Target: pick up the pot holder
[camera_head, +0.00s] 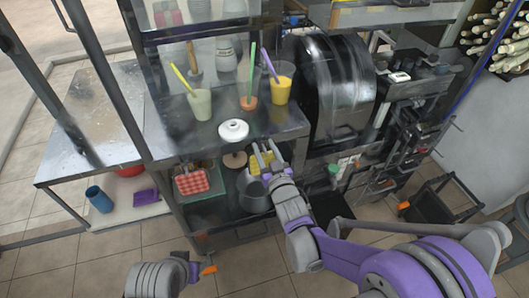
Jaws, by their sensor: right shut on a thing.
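A yellow pot holder (254,165) with a grid-like surface is at the front of the metal shelving, near the middle of the camera_head view. My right gripper (268,160) reaches up to it from the lower right and is shut on it, covering part of it. A red-and-white checked pad (191,182), which looks like another pot holder, lies on the lower shelf to the left. My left gripper (200,271) is low in the view, away from the shelving; its fingers are too unclear to tell whether they are open.
A dark pot (254,195) sits just below my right gripper. A white round lidded object (233,130) and cups with colored sticks, such as a yellow cup (281,90), stand on the shelf above. A large dark drum machine (335,85) is to the right. Tiled floor is open in front.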

